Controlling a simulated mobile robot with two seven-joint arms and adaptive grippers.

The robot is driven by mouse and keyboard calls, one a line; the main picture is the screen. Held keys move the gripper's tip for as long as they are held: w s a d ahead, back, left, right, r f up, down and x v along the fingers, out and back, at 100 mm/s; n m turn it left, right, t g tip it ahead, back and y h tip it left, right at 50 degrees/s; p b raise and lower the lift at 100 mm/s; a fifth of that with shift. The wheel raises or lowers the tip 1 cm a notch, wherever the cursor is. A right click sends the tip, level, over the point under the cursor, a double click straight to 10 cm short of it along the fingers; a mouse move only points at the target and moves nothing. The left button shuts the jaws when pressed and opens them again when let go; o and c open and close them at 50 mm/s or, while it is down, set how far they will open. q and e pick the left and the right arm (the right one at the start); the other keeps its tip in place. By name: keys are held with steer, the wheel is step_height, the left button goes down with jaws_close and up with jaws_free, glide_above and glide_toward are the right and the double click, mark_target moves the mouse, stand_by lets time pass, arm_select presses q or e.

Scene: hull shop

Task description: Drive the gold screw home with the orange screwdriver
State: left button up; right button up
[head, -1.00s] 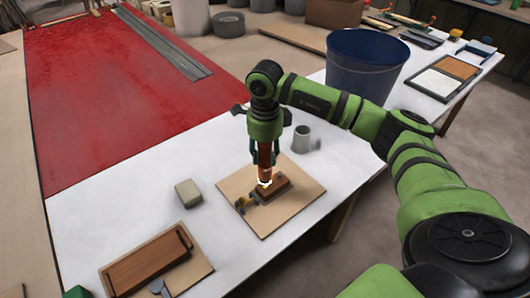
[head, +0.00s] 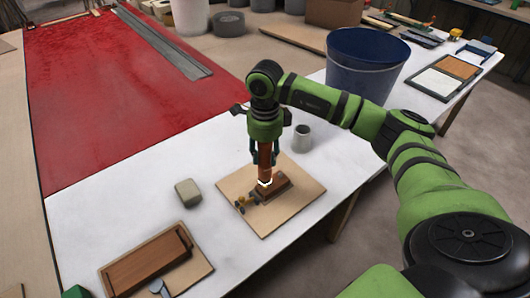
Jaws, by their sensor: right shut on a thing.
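My right gripper (head: 265,150) is shut on the orange screwdriver (head: 265,162), which it holds upright, pointing down. The screwdriver's lower end is over a small brown wooden block (head: 270,190) on a tan board (head: 292,208). I cannot tell whether its tip touches a screw. Small gold-coloured pieces (head: 240,203) lie at the block's left end; they are too small to tell which is the gold screw. My left gripper is not in view.
A grey-beige block (head: 188,192) stands left of the board. A wooden tray (head: 148,262) lies at the front left. A grey cup (head: 302,138) stands behind the board, and a blue bucket (head: 362,70) at the back right. White table between is clear.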

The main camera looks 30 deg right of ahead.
steer(key=shift+f, duration=0.15)
stand_by(0.4)
steer(key=shift+r+p, duration=2.1)
steer(key=shift+r, duration=1.45)
